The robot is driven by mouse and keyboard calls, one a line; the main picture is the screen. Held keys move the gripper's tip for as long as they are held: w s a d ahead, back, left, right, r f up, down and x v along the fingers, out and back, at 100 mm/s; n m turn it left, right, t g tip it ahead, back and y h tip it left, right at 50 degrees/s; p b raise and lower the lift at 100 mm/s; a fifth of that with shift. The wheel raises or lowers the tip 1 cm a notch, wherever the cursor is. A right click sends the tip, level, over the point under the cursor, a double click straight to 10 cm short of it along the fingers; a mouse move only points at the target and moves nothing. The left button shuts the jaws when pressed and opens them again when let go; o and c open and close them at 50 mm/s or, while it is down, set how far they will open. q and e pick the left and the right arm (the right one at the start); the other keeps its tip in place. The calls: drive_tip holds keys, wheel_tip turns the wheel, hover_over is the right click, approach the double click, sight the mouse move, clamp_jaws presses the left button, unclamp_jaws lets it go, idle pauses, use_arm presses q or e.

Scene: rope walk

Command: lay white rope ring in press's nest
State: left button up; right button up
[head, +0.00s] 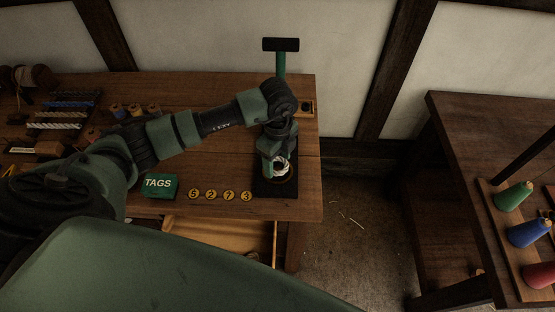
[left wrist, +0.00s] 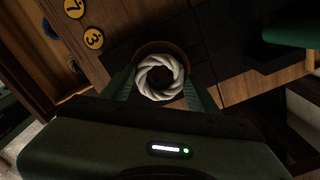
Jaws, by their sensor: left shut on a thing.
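The white rope ring (head: 282,167) is a small twisted loop, gripped at the press. In the left wrist view the ring (left wrist: 160,63) sits between the two green fingers of my left gripper (left wrist: 160,82), which is shut on it. In the head view my left gripper (head: 279,162) points down over the press's black base (head: 275,190). The press has a green column and a black crossbar (head: 281,44) behind my arm. The nest's brown rim (left wrist: 158,45) shows around the ring's far side. I cannot tell whether the ring touches the nest. My right gripper is not in view.
A green TAGS box (head: 160,186) and several yellow number discs (head: 211,195) lie left of the press. An open drawer (head: 222,240) juts out below the bench. Spools and rope pieces fill the bench's left.

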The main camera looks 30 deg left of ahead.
use_arm(q)
drive_tip(key=shift+f, duration=0.1)
drive_tip(key=shift+f+b, duration=0.75)
drive_tip(key=shift+f, duration=0.15)
drive_tip(key=o, duration=1.4)
drive_tip(key=shift+r, duration=0.1)
wheel_tip(320, 180, up, 7)
drive_tip(key=shift+f+b, duration=0.2)
drive_tip(key=shift+b, duration=0.7)
drive_tip(key=shift+r, duration=0.6)
